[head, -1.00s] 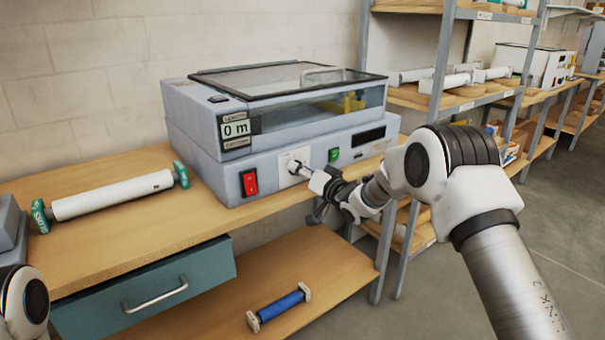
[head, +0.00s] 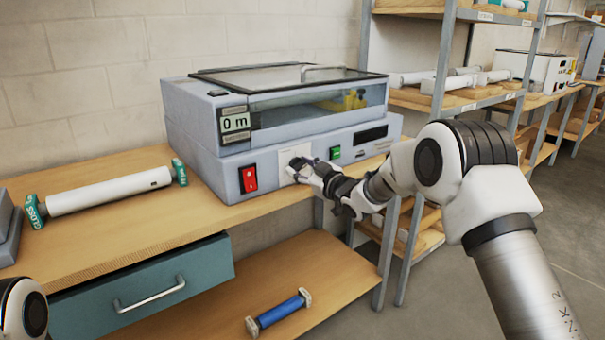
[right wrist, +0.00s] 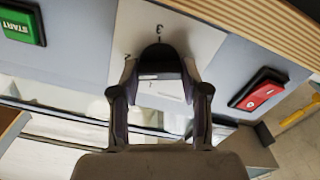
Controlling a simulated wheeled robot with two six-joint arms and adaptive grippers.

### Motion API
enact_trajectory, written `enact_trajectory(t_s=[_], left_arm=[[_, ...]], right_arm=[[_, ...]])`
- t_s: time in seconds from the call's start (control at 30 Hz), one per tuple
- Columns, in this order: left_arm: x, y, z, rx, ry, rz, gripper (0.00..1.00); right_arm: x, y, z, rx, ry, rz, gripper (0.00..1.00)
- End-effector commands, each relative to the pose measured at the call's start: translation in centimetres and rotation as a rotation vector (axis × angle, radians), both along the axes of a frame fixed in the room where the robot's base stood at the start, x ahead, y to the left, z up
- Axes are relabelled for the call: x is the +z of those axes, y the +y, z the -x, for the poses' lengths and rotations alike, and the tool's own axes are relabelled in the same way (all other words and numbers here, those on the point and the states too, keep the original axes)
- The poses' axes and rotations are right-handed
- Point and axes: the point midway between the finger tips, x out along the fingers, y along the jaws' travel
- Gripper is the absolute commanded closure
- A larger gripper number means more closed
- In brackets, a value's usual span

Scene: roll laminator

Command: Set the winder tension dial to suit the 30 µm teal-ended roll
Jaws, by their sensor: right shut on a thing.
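My right gripper (head: 304,170) is at the white dial plate (head: 287,159) on the laminator's front, right of the red switch. In the right wrist view its fingers (right wrist: 160,88) are shut on the dark dial knob (right wrist: 157,56). My left gripper is out of view.
A red switch (head: 249,179) and a green START button (head: 335,153) flank the dial plate. A blue roll (head: 279,311) lies on the lower shelf. The bench front is clear.

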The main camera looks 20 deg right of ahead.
Motion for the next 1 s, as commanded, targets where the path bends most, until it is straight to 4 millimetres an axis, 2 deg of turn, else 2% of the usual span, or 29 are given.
enact_trajectory(t_s=[1.0], left_arm=[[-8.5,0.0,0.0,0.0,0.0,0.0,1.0]], right_arm=[[-0.4,0.2,0.1,-0.003,-0.33,0.892,0.89]])
